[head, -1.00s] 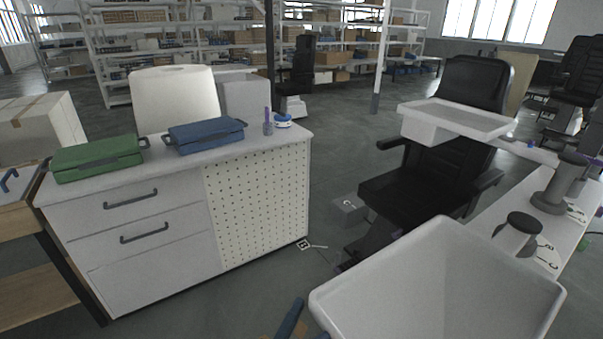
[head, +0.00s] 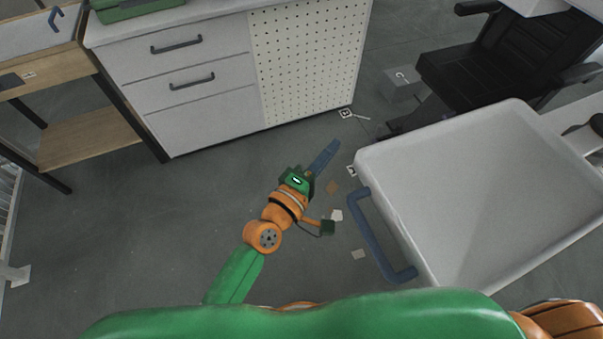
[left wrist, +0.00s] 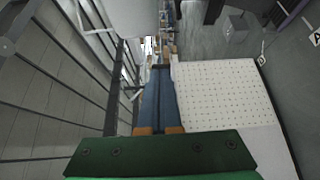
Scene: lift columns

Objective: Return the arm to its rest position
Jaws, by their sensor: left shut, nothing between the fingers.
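My left arm, orange and green, reaches forward from the bottom of the head view. Its gripper (head: 326,155) has blue fingers, shut together and empty, over the grey floor between the white cabinet and the white bin. In the left wrist view the shut blue fingers (left wrist: 160,100) point away from the camera, with nothing between them. My right gripper is not in view; only an orange piece of my body shows at the bottom right of the head view.
A white cabinet (head: 205,108) with drawers and a perforated panel (head: 308,55) stands ahead. A white bin (head: 470,190) with a blue handle (head: 378,235) is right of the gripper. A wooden shelf unit (head: 95,138) is at left. A black chair (head: 490,60) stands behind the bin.

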